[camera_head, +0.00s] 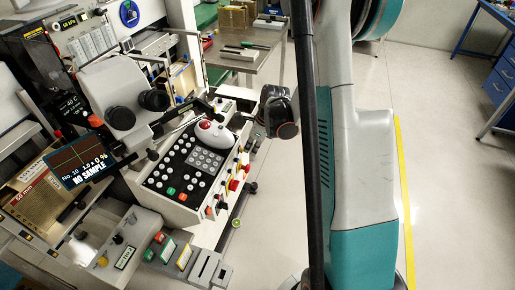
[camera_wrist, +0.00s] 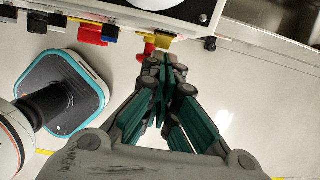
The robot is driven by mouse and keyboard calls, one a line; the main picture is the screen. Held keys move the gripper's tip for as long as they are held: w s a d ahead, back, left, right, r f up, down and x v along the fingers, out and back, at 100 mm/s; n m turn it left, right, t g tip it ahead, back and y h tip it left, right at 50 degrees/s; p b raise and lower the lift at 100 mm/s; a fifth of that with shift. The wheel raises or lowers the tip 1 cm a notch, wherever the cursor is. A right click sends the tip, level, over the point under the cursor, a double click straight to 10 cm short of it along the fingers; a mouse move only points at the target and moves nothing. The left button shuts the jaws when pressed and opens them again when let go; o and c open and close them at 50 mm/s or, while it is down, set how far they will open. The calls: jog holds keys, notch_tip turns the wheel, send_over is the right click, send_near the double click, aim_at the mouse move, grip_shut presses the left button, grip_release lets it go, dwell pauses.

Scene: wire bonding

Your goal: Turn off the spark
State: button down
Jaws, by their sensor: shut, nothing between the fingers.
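The machine's control panel (camera_head: 178,192) carries many round white buttons, one green and one red button, and a red-topped white trackball unit (camera_head: 213,133). Along its right edge is a row of coloured switches, including a red one (camera_head: 233,185). I cannot read which switch is for the spark.
A display (camera_head: 82,163) reads "NO SAMPLE". A lower box (camera_head: 110,245) with more buttons stands at the front left. A metal table (camera_head: 262,65) stands behind. The pale floor (camera_head: 440,130) at right is mostly free.

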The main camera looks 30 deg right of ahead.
jog(key=shift+a+f, duration=0.1)
dwell(0.3)
jog(key=shift+w+a+f+b, duration=0.1)
jog(key=shift+w+f+b, duration=0.2)
jog(key=shift+b, duration=0.1)
jog(key=shift+s+r, duration=0.1)
jog(key=shift+r, duration=0.1)
jog(key=shift+r+p, duration=0.5)
jog(key=shift+r, duration=0.15)
